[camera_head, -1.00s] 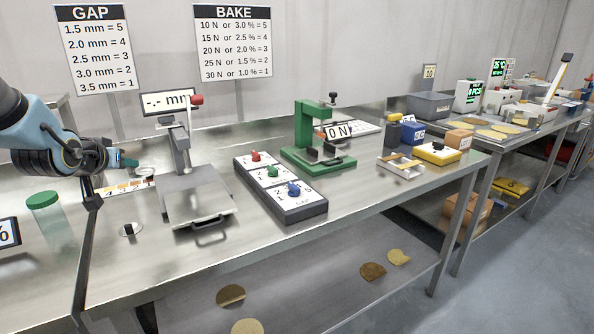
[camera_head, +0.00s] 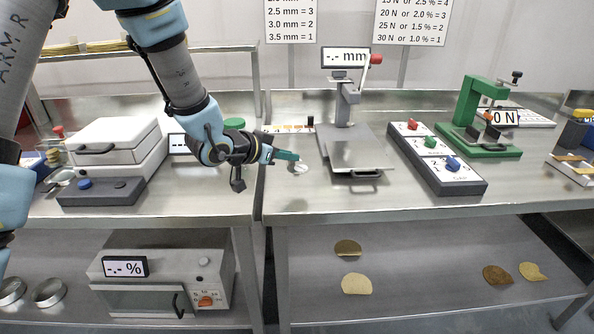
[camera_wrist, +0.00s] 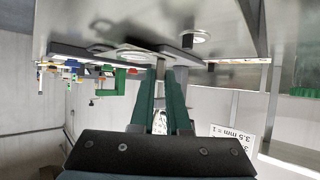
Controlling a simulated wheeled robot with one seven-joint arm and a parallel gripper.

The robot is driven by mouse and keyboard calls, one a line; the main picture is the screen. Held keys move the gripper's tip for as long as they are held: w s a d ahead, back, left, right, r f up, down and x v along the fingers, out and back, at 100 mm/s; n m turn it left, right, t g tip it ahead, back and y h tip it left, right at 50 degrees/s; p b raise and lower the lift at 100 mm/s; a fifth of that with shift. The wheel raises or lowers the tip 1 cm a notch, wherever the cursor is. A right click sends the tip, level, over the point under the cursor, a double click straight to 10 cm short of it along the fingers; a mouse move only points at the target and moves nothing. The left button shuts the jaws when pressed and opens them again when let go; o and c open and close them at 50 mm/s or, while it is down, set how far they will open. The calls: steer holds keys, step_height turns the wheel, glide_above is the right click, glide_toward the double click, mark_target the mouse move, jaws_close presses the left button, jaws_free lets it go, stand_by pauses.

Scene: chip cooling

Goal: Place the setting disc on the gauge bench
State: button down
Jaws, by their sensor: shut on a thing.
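My gripper (camera_head: 292,156) is at the left part of the gauge bench (camera_head: 300,202), left of the gauge's flat plate (camera_head: 352,153). Its teal fingers are shut. A small pale disc (camera_head: 301,168), which looks like the setting disc, shows right at the fingertips; I cannot tell whether it touches the bench top. In the wrist view my gripper (camera_wrist: 164,72) has its fingers close together, and the thing between them is mostly hidden.
The gauge post (camera_head: 343,108) with its red-knobbed lever stands behind the plate. A box with coloured knobs (camera_head: 436,158) and a green press (camera_head: 480,125) stand to the right. A white lidded appliance (camera_head: 115,145) stands on the left bench. The bench's front strip is clear.

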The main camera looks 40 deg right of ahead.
mark_target(288, 186)
steer(key=shift+f+p, duration=0.5)
steer(key=shift+f, duration=2.35)
steer(key=shift+f, duration=0.2)
steer(key=c, duration=0.9)
jaws_free()
steer(key=shift+r, duration=0.1)
steer(key=shift+r, duration=0.25)
steer(key=b+v, duration=0.2)
steer(key=v, duration=0.9)
steer(key=shift+a, duration=0.45)
